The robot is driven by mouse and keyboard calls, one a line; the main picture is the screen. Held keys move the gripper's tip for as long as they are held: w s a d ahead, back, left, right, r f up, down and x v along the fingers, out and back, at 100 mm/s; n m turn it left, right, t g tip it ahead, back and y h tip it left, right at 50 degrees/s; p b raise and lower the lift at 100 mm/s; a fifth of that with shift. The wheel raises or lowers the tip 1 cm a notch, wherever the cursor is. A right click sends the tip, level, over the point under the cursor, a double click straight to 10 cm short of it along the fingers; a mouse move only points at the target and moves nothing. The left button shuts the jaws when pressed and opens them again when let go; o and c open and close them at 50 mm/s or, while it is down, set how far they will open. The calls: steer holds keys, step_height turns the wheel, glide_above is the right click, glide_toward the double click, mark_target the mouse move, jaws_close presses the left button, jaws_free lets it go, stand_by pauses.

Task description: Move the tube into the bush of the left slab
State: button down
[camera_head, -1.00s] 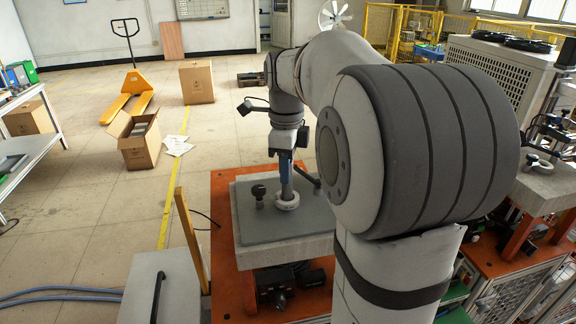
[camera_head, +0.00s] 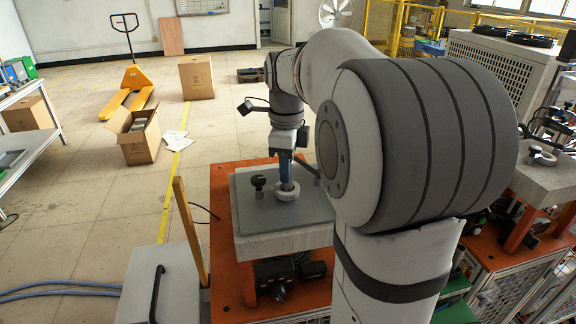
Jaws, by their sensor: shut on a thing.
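The left slab (camera_head: 262,228) is a grey block with a darker top plate, standing on an orange base. A pale ring-shaped bush (camera_head: 287,194) sits on its top. My gripper (camera_head: 286,172) points straight down above the bush, shut on the grey tube (camera_head: 286,184). The tube is upright, and only a short piece shows between the fingers and the bush. Its lower end is hidden at the ring and looks to be inside it, but I cannot tell how deep.
A black knob (camera_head: 258,184) stands on the slab left of the bush. A dark clamp arm lies close behind on the right. The right slab (camera_head: 545,184) carries another pale ring (camera_head: 541,157). My own arm covers the right-centre.

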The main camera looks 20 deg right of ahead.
steer(key=c, duration=1.2)
jaws_free()
steer(key=shift+o, duration=0.2)
step_height(320, 180, up, 8)
steer(key=shift+f, duration=0.15)
steer(key=s+a+f+n, duration=0.2)
steer(key=n, duration=0.2)
steer(key=s+a+f+n+t, duration=0.1)
steer(key=s+f+n, duration=0.1)
steer(key=s+n, duration=0.1)
steer(key=s+a+f+n, duration=0.2)
steer(key=s+f+n, duration=0.1)
steer(key=n, duration=0.2)
steer(key=shift+s+a+n+t, duration=0.15)
steer(key=shift+a+n+t, duration=0.15)
steer(key=shift+n, duration=0.1)
steer(key=s+a+f+n+t, duration=0.1)
steer(key=s+a+f+n, duration=0.2)
steer(key=s+f+n, duration=0.5)
steer(key=f+n, duration=0.1)
steer(key=n, duration=0.3)
steer(key=shift+s+a, duration=0.2)
steer(key=shift+s, duration=0.15)
